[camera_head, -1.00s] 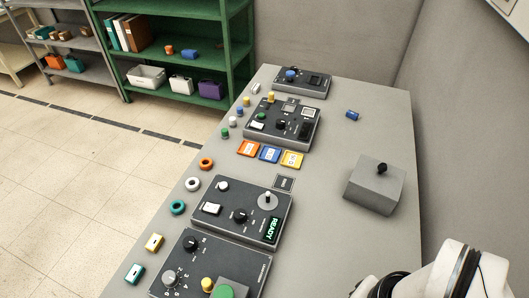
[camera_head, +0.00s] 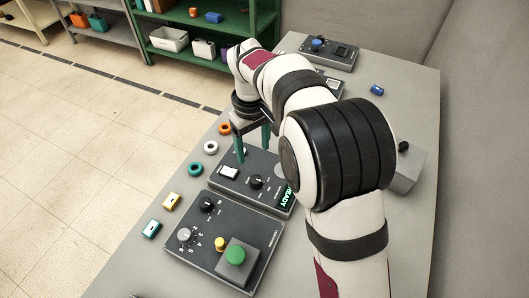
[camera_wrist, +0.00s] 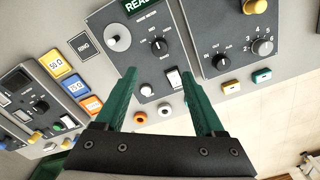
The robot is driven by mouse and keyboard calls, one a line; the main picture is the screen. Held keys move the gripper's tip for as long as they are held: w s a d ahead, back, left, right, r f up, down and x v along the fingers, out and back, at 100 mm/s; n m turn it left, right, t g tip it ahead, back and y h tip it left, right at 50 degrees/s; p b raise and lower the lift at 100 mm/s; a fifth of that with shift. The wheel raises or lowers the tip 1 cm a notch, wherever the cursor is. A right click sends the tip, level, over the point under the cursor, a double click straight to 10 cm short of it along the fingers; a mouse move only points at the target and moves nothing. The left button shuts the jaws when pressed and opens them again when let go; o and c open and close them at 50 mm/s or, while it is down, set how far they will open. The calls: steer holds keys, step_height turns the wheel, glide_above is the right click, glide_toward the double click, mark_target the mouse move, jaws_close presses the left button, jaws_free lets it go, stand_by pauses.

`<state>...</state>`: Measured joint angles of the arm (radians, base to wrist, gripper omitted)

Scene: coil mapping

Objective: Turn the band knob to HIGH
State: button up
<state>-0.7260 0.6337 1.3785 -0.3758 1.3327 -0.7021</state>
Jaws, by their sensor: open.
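A dark panel (camera_head: 222,184) with a lit green READY display (camera_head: 286,196) carries a black pointer knob (camera_head: 256,182), which also shows in the wrist view (camera_wrist: 159,46). A second black knob (camera_head: 207,204) is on the nearer panel, also in the wrist view (camera_wrist: 221,62). My gripper (camera_head: 252,144) points down over the far part of the READY panel, fingers apart and empty. In the wrist view my gripper (camera_wrist: 158,73) has a white rocker switch (camera_wrist: 174,78) and a pale round button (camera_wrist: 146,90) near its fingertips.
The nearer panel (camera_head: 186,252) also has a numbered dial (camera_head: 185,235), a yellow knob and a green button (camera_head: 235,255). Orange, white and teal rings (camera_head: 195,168) line the table's left edge. A grey box (camera_head: 408,172) stands right, partly behind my arm.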

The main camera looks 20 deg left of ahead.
mark_target(255, 178)
step_height(255, 178, down, 12)
steer(key=shift+f, duration=0.1)
jaws_close()
stand_by(0.4)
